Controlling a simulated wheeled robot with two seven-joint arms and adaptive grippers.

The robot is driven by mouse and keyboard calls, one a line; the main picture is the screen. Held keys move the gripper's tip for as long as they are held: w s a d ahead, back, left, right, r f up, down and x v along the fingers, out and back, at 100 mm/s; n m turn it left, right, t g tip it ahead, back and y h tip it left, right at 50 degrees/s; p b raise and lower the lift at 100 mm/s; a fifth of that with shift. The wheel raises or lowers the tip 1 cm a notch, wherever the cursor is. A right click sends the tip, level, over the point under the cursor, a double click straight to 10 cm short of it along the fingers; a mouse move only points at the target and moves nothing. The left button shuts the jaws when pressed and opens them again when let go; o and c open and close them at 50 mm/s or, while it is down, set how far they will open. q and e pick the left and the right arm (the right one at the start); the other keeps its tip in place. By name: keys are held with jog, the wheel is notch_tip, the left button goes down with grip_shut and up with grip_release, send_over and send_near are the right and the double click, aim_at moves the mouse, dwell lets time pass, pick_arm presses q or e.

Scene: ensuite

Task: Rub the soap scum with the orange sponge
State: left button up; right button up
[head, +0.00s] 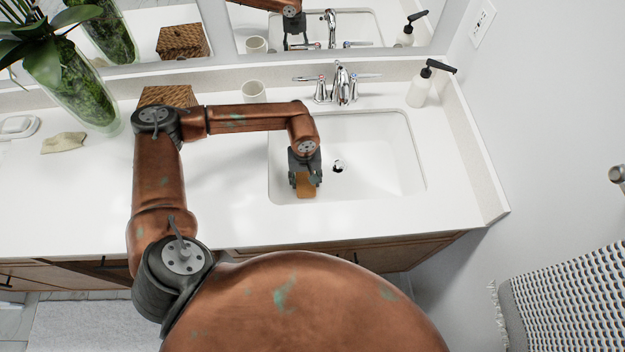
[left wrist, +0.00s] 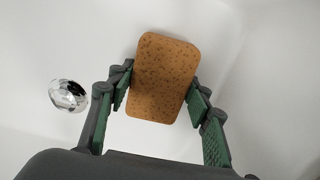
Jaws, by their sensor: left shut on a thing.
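The orange sponge (head: 306,188) is in my left gripper (head: 305,178), over the left front part of the white sink basin (head: 385,165). In the left wrist view the sponge (left wrist: 162,78) sits between the two green-padded fingers of the gripper (left wrist: 160,92), slightly tilted, with white basin surface behind it. I cannot tell whether the sponge touches the basin. No soap scum is distinct in either view; the sponge and gripper cover part of the basin. My right gripper is not in view.
The drain (head: 338,166) lies right of the gripper. The faucet (head: 342,85) stands behind the basin, with a soap dispenser (head: 424,88) to its right. A cup (head: 254,91), wicker box (head: 168,95), cloth (head: 63,142) and plant vase (head: 82,90) stand left. The counter right of the basin is clear.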

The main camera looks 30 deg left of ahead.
pick_arm(q)
jog(key=shift+s+a+r+p, duration=0.1)
jog(key=shift+s+a, duration=0.3)
jog(key=shift+a, duration=0.2)
jog(key=shift+s+a+f+p, duration=0.1)
jog(key=shift+s+a, duration=0.25)
jog(key=shift+a, duration=0.25)
jog(key=shift+s+a+r+p, duration=0.1)
jog(key=shift+s+a, duration=0.3)
jog(key=shift+a, duration=0.2)
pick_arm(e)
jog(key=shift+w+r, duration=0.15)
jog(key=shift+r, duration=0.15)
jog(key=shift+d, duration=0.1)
pick_arm(q)
jog(key=shift+r+p, duration=1.25)
jog(key=shift+r, duration=1.8)
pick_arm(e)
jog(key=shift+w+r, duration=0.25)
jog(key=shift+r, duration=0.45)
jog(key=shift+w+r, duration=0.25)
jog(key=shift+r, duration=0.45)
pick_arm(q)
jog(key=shift+r+p, duration=0.8)
jog(key=shift+r, duration=0.7)
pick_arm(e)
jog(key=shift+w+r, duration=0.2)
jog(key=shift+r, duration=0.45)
